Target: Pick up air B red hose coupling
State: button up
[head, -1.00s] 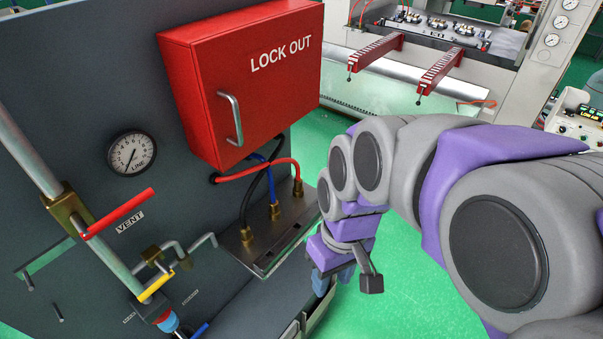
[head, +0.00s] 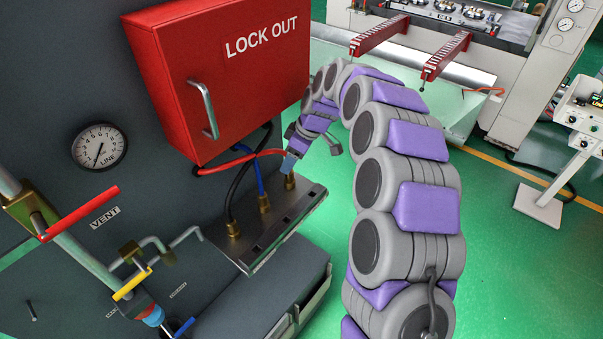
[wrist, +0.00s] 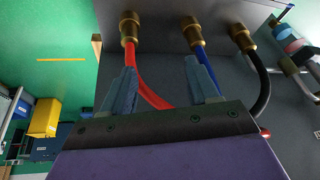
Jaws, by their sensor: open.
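The red hose (head: 236,160) ends in a brass coupling (head: 290,182) at the far right end of the metal plate (head: 268,238). In the wrist view the red hose's brass coupling (wrist: 129,27) is ahead of my gripper (wrist: 160,68), in line with the left finger. My gripper is open and empty. The red hose passes down between the fingers, close to the left one. The right finger is by the blue hose (wrist: 197,62). In the head view my gripper (head: 288,165) is at the red coupling, partly covering it; contact cannot be told.
The blue hose's coupling (wrist: 191,31) and the black hose's coupling (wrist: 240,38) stand in a row beside the red one. The red lockout box (head: 225,80) hangs above the hoses. Valve pipes (head: 165,250) are at lower left. Open green floor lies right of the plate.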

aim_at(292, 172)
jog(key=shift+n, duration=0.4)
jog(key=shift+w+a+f+b, duration=0.1)
jog(key=shift+w+f, duration=0.6)
jog(key=shift+f, duration=0.2)
jog(key=shift+w+a+f+b, duration=0.1)
jog(key=shift+w+f, duration=0.65)
jog(key=shift+f, duration=0.2)
jog(key=shift+w+f+b, duration=0.1)
jog(key=shift+w+f, duration=0.6)
jog(key=shift+f, duration=0.2)
jog(key=f, duration=0.2)
jog(key=f+b, duration=0.1)
jog(key=shift+w+a+f, duration=0.25)
jog(key=shift+f, duration=0.15)
jog(key=shift+a+f, duration=0.2)
jog(key=shift+f, duration=0.15)
jog(key=shift+a, duration=0.1)
jog(key=shift+c, duration=0.3)
jog(key=shift+c, duration=0.8)
grip_shut()
